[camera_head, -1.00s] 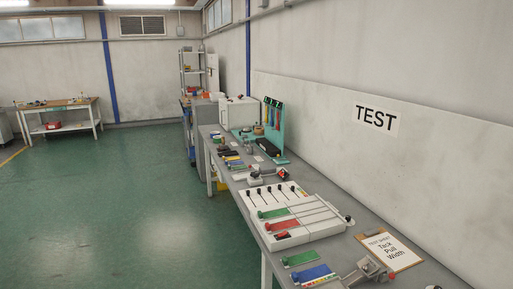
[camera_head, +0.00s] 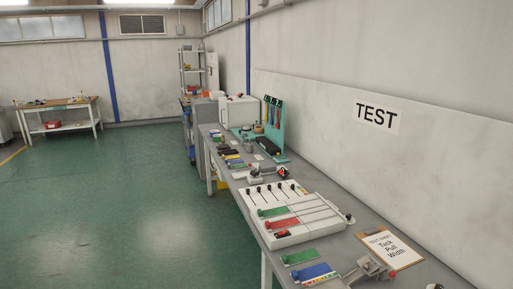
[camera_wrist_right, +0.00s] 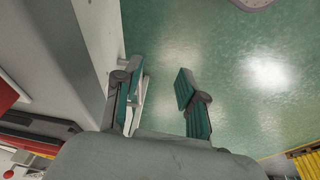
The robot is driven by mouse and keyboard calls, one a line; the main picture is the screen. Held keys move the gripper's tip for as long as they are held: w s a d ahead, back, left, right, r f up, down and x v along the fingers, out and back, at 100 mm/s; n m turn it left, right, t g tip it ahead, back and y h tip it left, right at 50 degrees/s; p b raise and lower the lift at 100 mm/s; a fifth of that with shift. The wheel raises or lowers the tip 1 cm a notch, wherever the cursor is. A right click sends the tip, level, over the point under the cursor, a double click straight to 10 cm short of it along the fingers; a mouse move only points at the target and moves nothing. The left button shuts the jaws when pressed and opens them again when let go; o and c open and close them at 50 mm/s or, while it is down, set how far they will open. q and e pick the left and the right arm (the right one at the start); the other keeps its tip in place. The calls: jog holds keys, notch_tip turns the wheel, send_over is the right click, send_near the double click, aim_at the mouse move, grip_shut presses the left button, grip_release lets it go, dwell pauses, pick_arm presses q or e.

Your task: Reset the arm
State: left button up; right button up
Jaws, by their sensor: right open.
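My right gripper (camera_wrist_right: 158,92) shows in the right wrist view. Its two dark green-padded fingers stand apart with nothing between them, over the green floor (camera_wrist_right: 235,100). A grey surface runs along the left of that view, beside the left finger. Neither of my grippers shows in the head view, and my left gripper is in no frame.
A long grey workbench (camera_head: 223,172) runs along the right wall in the head view. On it are a white tray-like panel (camera_head: 305,207), green and blue strips, a clipboard (camera_head: 390,250) and a teal tool rack (camera_head: 275,135). The floor (camera_head: 110,215) to the left is clear.

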jog(key=s+f+g+b, duration=0.1)
jog(key=s+f, duration=0.2)
jog(key=f, duration=0.9)
jog(key=s+f+b, duration=0.1)
jog(key=s+f, duration=0.2)
jog(key=f, duration=0.9)
jog(key=s+d+f+g+b, duration=0.1)
jog(key=s+d+f, duration=0.2)
jog(key=s+f, duration=0.8)
jog(key=s, duration=0.2)
jog(key=shift+s+f, duration=0.15)
jog(key=shift+s, duration=0.25)
jog(key=shift+d, duration=0.1)
